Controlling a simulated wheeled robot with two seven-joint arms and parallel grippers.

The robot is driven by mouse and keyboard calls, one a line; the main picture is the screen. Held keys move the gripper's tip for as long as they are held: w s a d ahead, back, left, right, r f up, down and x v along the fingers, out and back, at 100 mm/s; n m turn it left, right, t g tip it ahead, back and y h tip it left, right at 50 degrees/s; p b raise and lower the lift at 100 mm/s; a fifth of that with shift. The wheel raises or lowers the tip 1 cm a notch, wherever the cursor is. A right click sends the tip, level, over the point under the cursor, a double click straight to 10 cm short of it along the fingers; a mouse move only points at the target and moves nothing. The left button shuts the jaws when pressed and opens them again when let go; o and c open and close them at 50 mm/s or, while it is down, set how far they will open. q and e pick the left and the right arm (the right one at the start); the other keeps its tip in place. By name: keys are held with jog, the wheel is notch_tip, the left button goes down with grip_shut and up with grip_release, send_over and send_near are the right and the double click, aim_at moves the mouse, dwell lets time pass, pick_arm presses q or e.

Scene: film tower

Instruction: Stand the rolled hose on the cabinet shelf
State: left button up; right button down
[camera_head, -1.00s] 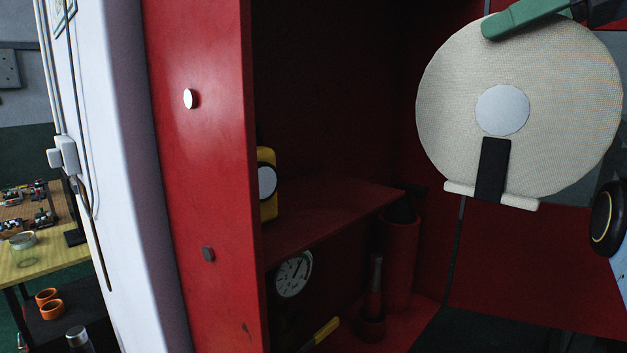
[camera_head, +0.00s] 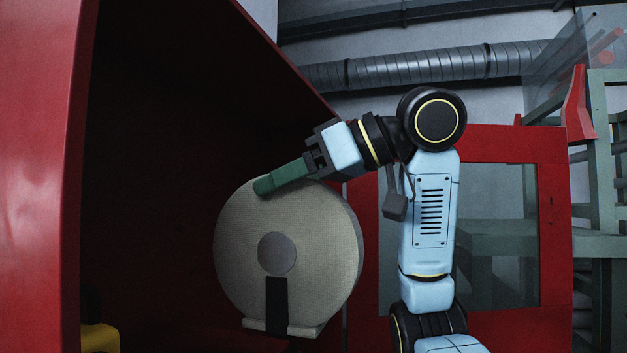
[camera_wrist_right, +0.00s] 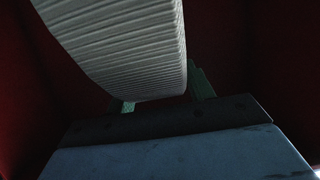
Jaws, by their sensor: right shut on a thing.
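The rolled hose (camera_head: 240,235) is a large cream disc with a grey hub, a dark strap and a pale foot at its bottom. It hangs upright in front of the red cabinet's (camera_head: 75,150) dark opening. My right gripper (camera_head: 265,186), with green fingers, is shut on its top rim. In the right wrist view the ribbed edge of the hose (camera_wrist_right: 120,45) lies between the green fingers (camera_wrist_right: 160,95). The cabinet shelf is hidden in the dark below; I cannot tell whether the hose's foot touches it. My left gripper is not in view.
A yellow object (camera_head: 100,338) stands low inside the cabinet at the left. The red cabinet door (camera_head: 555,235) with a glass pane is open at the right, behind my right arm. A grey duct (camera_head: 420,72) runs along the wall above.

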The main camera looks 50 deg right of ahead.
aim_at(262, 200)
jog(key=w+a+p, duration=0.4)
jog(key=w+a, duration=0.1)
jog(key=w, duration=0.8)
notch_tip(262, 200, down, 7)
jog(key=shift+w+a+r+p, duration=0.15)
jog(key=shift+w+a+p, duration=0.1)
jog(key=shift+p, duration=0.1)
dwell(0.4)
jog(key=c, duration=0.6)
grip_release()
jog(key=shift+f, duration=0.25)
jog(key=b+v, duration=0.2)
jog(key=v, duration=1)
jog(key=shift+r+b, duration=0.15)
jog(key=shift+b, duration=0.2)
